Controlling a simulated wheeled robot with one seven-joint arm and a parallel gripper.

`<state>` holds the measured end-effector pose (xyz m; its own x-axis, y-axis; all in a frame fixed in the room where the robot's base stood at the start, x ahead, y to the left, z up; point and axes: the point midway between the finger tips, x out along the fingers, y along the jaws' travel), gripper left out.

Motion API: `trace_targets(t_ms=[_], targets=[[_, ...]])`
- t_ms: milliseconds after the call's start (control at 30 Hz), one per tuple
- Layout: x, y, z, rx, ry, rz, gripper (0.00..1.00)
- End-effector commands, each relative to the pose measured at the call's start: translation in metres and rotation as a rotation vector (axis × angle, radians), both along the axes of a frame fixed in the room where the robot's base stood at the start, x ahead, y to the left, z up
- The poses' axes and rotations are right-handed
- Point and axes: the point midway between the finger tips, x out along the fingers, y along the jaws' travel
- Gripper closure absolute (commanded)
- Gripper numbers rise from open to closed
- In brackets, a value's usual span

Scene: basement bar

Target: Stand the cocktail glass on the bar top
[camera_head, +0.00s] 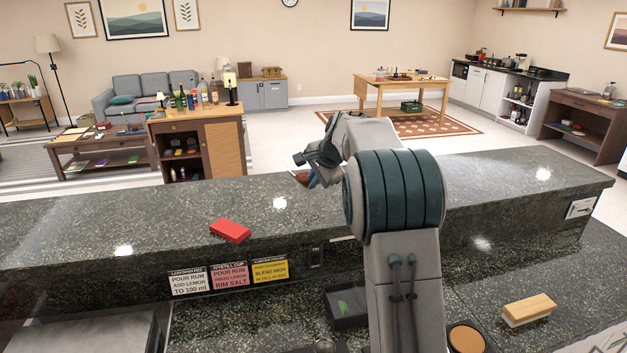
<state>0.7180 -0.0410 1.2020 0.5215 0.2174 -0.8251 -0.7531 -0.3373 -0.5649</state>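The bar top (120,225) is a raised dark green speckled stone slab running across the view. My arm reaches over it from the lower right of centre. My gripper (310,179) is at the arm's far end, above or just beyond the far part of the bar top. It is small and mostly hidden by my wrist, with only blue and brown bits showing below. I cannot see whether its fingers are open or shut, or whether they hold anything. I cannot make out a cocktail glass; one may be hidden behind my arm.
A red box (230,230) lies on the bar top. Three recipe cards (230,276) are on its near face. The bar top's left is clear.

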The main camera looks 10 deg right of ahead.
Motion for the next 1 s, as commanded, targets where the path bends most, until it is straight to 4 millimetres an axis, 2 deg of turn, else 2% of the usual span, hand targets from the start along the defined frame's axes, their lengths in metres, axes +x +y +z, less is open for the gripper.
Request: trace_targets(t_ms=[33, 100, 467, 567, 1000], targets=[[0.000, 0.000, -0.001, 0.000, 0.000, 0.000, 0.90], [0.000, 0.000, -0.001, 0.000, 0.000, 0.000, 0.74], [-0.001, -0.001, 0.004, 0.000, -0.001, -0.001, 0.74], [-0.008, -0.004, 0.014, 0.000, -0.003, -0.001, 0.74], [-0.053, -0.023, 0.086, -0.001, -0.003, -0.002, 0.74]])
